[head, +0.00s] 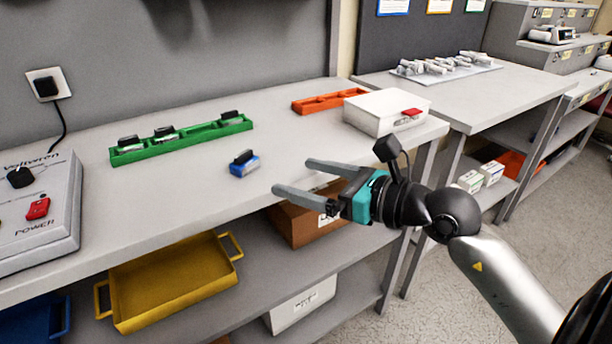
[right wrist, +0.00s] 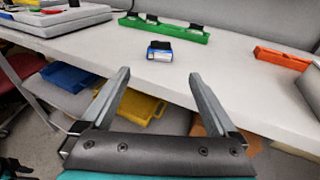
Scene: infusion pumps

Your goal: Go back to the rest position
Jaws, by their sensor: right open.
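My right gripper (head: 292,178) is open and empty, in front of the bench's front edge. Its two fingers also show spread apart in the right wrist view (right wrist: 158,84), with nothing between them. A small blue block with a black top (head: 244,164) sits on the bench beyond the fingertips, apart from them; it also shows in the right wrist view (right wrist: 172,52). A green rack (head: 203,135) stands behind it and holds several small black-topped pieces. My left gripper is in neither view.
The grey bench (head: 80,250) carries a power unit (head: 40,210) at left, an orange rack (head: 322,102) and a white box (head: 385,110) at right. A yellow tray (head: 170,280) and boxes are on the shelf below. Floor shows at right.

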